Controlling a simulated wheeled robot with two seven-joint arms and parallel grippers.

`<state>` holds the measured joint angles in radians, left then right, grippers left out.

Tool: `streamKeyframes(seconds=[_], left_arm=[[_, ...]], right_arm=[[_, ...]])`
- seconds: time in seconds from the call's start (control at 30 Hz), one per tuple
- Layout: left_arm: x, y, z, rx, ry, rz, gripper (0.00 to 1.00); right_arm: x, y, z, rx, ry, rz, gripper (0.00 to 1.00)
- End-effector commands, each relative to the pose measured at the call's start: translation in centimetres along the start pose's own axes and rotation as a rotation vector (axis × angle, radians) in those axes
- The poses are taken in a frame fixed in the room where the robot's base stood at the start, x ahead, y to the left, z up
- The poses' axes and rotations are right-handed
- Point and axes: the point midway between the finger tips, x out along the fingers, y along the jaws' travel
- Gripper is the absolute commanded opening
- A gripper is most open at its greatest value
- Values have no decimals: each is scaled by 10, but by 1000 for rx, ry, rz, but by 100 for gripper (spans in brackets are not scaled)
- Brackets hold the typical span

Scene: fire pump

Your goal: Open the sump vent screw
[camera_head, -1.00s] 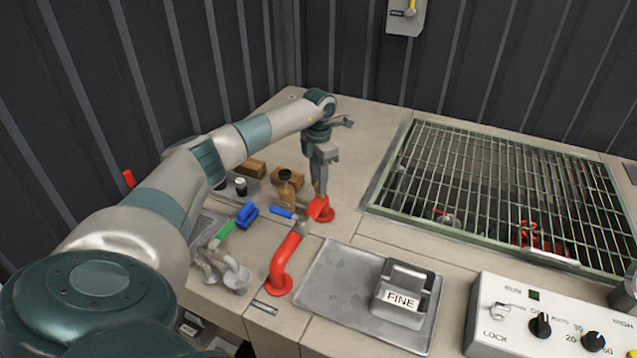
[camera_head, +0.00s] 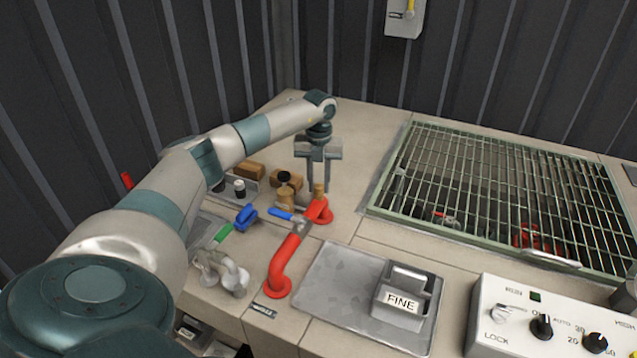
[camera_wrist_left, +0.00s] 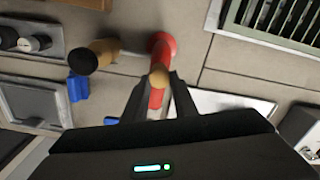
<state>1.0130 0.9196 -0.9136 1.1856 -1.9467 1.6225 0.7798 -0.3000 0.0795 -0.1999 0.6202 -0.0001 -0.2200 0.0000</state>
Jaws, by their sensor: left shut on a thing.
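My left gripper (camera_head: 318,187) points straight down over the pipe end. My right gripper is not in view.
A metal tray (camera_head: 335,283) holds the block marked FINE (camera_head: 402,300). A green-framed grate (camera_head: 480,180) lies right.

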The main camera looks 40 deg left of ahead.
Motion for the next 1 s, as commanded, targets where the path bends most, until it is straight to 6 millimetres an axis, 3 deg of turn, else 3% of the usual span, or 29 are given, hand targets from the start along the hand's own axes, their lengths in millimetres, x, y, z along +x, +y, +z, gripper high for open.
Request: streamKeyframes(seconds=[0.4,1.0], left_arm=[[-2,-1,2,-282,-4,-2,3],[-2,-1,2,-340,-5,-3,3]], right_arm=[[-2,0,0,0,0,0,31],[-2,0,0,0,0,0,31]])
